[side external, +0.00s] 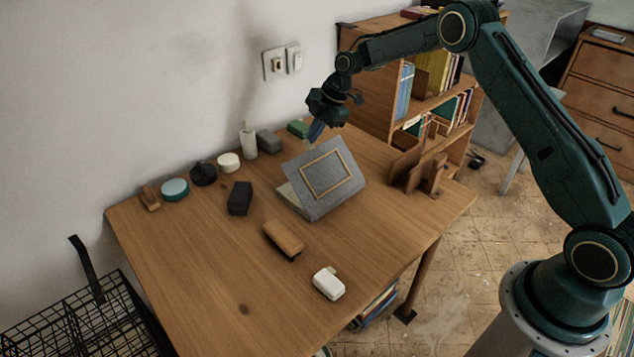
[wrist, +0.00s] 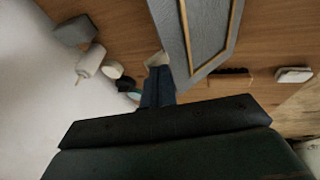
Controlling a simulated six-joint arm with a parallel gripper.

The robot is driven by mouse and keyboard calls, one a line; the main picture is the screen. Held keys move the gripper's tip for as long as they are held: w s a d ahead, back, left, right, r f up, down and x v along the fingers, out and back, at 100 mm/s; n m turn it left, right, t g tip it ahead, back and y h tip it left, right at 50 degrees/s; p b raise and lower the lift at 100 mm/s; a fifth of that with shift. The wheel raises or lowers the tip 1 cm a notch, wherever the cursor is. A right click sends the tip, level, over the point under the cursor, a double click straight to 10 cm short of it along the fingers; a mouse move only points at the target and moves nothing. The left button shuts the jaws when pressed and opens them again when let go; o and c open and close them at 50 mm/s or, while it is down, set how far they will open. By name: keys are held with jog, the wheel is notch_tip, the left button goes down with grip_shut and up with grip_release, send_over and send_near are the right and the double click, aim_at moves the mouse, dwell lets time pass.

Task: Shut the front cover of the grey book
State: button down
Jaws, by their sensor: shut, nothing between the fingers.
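The grey book (side external: 318,205) lies on the wooden table with its grey front cover raised at a steep tilt. A tan rectangular frame is marked on the cover, and pale pages show at its lower left. In the wrist view the grey cover (wrist: 205,35) fills the upper middle. My gripper (side external: 315,132) is at the far upper edge of the cover, pointing down. In the wrist view its fingers (wrist: 158,88) are together and empty, beside the cover's left edge. I cannot tell whether they touch the cover.
A white bottle (side external: 248,142) and several small items stand along the wall. A wooden stand (side external: 418,172) is right of the book. The front left is clear.

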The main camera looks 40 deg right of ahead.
jog(key=shift+w+f, duration=0.1)
jog(key=shift+w, duration=0.05)
jog(key=shift+w+f, duration=0.55)
jog(key=shift+w, duration=0.1)
jog(key=w+f, duration=0.1)
jog(key=f, duration=0.1)
jog(key=w+f, duration=0.2)
jog(key=f, duration=0.1)
jog(key=w+f, duration=0.2)
jog(key=f, duration=0.1)
jog(key=shift+w+f, duration=0.1)
jog(key=shift+w, duration=0.15)
jog(key=shift+w+f, duration=0.2)
jog(key=shift+f, duration=0.4)
jog(key=shift+w+f, duration=0.15)
jog(key=shift+f, duration=0.45)
jog(key=shift+r, duration=0.15)
jog(key=v, duration=1.3)
jog(key=shift+r, duration=0.25)
jog(key=shift+s+r, duration=0.1)
jog(key=shift+s, duration=0.05)
